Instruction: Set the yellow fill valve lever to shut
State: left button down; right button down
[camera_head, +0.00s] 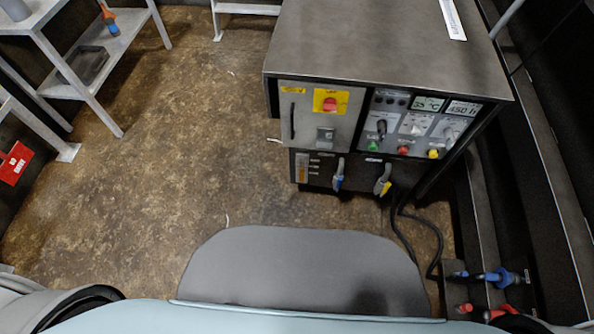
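The yellow fill valve lever (384,187) is on the lower front of the grey compactor cabinet, right of the blue-marked lever (338,182). It shows a grey handle with a yellow part at its lower end. It slants down, with its upper end a little to the right. The label above it is too small to read, so I cannot tell its set position. Neither of my grippers is in view.
The cabinet's upper front has a red knob on a yellow plate (330,101), switches and coloured buttons (404,150). Black cables (436,240) hang at its right. Blue (492,277) and red valves are at lower right. The brown floor (190,140) left of the cabinet is clear.

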aim_at(384, 191)
jog(key=u, duration=0.1)
jog(key=k, duration=0.95)
jog(key=z, duration=0.15)
